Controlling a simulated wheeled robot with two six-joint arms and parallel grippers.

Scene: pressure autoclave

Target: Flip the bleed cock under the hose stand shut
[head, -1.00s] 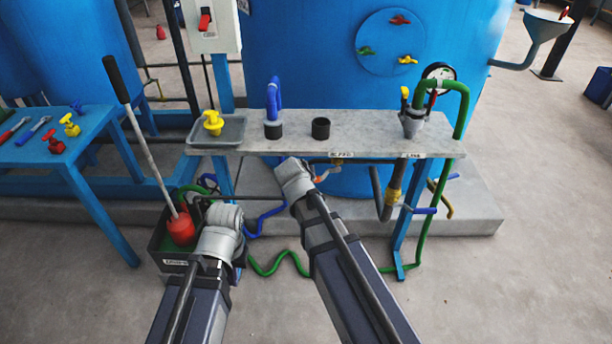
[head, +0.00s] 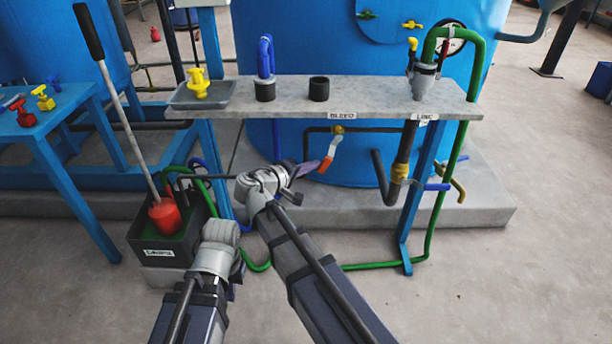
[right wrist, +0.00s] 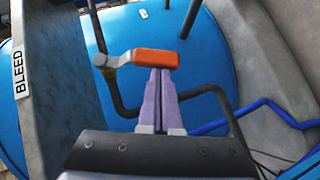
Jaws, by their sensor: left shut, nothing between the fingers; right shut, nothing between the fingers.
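The bleed cock (head: 338,129) sits on a dark pipe under the hose stand (head: 375,97), below the BLEED label. Its grey lever with an orange-red grip (head: 329,156) hangs down and slightly left, crosswise to the pipe. In the right wrist view the orange grip (right wrist: 155,58) lies just ahead of my right gripper (right wrist: 161,74). That gripper also shows in the head view (head: 316,169); its purple fingers are shut and empty, with the tips at the grip, touching or nearly so. My left gripper (head: 232,290) is low at left, mostly hidden behind its wrist, and shut.
A black bin (head: 165,253) with a red-ended pole stands left of my arms. A black pipe with a yellow fitting (head: 400,173) and a blue handle (head: 437,187) is right of the cock. Green hose (head: 437,215) runs down the right leg. The blue tank (head: 285,145) is behind.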

